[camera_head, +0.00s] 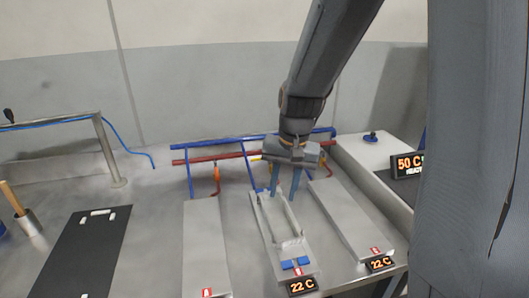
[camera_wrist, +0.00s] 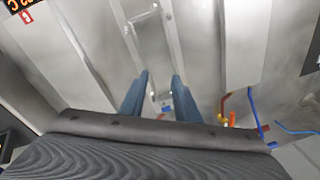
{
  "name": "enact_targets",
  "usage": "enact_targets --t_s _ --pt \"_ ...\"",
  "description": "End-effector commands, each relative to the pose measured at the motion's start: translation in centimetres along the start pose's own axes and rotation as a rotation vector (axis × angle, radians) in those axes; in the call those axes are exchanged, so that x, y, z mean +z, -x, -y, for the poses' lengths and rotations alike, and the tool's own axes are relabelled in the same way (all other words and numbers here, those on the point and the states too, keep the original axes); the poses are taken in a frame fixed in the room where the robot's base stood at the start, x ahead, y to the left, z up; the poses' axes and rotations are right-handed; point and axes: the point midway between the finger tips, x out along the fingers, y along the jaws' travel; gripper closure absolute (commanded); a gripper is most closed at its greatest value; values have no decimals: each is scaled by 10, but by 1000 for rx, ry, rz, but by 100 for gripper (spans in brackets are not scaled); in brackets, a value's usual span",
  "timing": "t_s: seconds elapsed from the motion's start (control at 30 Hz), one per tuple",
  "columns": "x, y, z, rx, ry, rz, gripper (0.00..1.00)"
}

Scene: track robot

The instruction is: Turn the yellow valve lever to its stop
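A small bit of yellow, likely the valve lever (camera_head: 256,157), shows in the head view at the pipes, just left of my gripper's body. Most of it is hidden, so its angle cannot be told. My gripper (camera_head: 284,194) points down over the middle grey station, in front of the pipes. Its two blue fingers are apart with nothing seen between them. In the wrist view, my gripper (camera_wrist: 160,75) is also open above the station's channel.
Red and blue pipes (camera_head: 205,158) run behind the stations, with an orange-red handle (camera_head: 217,175) on the left. The middle station (camera_head: 268,235) has raised walls and a blue part (camera_head: 295,263) at its front. Plain grey panels flank it. A black mat (camera_head: 80,255) lies left.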

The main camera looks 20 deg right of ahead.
Motion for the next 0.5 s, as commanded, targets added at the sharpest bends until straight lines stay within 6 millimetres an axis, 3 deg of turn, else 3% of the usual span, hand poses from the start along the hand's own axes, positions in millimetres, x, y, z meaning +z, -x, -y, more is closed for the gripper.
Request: enact_targets --t_s 0.03,0.2,0.33,0.5 --pt "-34 -3 11 -23 -130 12 71" --pt "-131 -7 45 -113 -563 80 71" --pt "-189 -7 66 -177 -822 143 71" --pt "-234 -7 82 -232 -1026 213 71"
